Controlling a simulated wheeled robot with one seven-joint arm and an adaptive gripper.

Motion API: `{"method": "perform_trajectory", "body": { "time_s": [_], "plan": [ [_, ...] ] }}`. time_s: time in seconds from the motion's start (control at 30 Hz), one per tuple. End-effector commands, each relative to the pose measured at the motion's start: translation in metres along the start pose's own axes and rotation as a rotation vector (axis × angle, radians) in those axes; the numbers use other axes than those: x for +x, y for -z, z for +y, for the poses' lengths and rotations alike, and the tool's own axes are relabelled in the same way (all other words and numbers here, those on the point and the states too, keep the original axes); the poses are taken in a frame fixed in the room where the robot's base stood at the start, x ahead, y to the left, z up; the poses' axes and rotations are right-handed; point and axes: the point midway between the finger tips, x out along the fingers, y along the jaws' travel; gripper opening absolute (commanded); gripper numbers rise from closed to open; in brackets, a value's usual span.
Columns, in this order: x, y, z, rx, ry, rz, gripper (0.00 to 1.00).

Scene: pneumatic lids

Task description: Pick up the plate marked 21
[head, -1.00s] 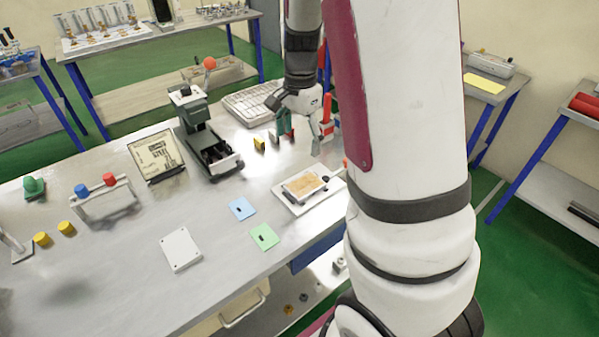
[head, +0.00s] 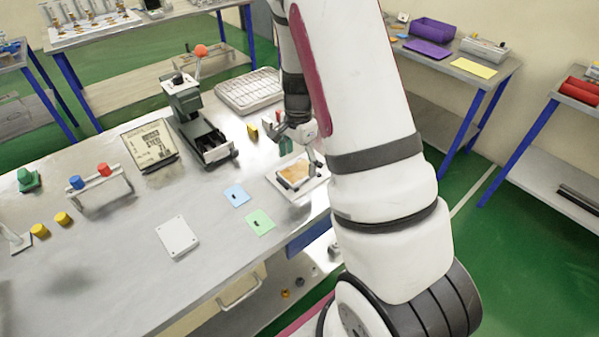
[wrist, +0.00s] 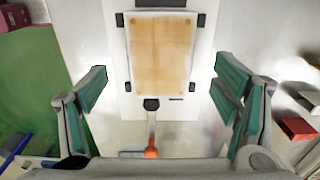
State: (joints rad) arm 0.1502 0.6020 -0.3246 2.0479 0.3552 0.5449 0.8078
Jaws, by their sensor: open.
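My gripper (head: 300,152) is open and empty, with teal finger pads. In the wrist view its two fingers (wrist: 168,88) stand wide apart at left and right. A tan square plate (wrist: 160,55) lies ahead of and between them, on a white fixture (wrist: 118,90) with black corner clamps and an orange-tipped lever (wrist: 151,130). In the head view the tan plate (head: 294,171) is just below my gripper, partly covered by a finger. A blue plate (head: 236,195), a green plate (head: 260,222) and a white plate (head: 177,237) lie flat on the bench. I cannot read 21 on any plate.
A dark green press (head: 197,120) with a red knob stands behind left. A wire tray (head: 247,90), a yellow block (head: 252,132) and a lettered panel (head: 150,145) are on the bench. A red block (wrist: 297,126) lies right of my gripper.

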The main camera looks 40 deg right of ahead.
Motion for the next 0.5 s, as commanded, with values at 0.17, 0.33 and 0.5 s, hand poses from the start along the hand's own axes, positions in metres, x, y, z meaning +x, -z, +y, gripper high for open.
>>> {"method": "perform_trajectory", "body": {
  "time_s": [0.17, 0.33, 0.5],
  "plan": [
    [0.023, 0.000, 0.001, 0.001, -0.002, -0.001, 0.82],
    [0.029, 0.000, 0.000, 0.001, 0.000, 0.000, 0.82],
    [0.029, 0.000, 0.000, 0.001, 0.001, 0.000, 0.79]
  ]
}}
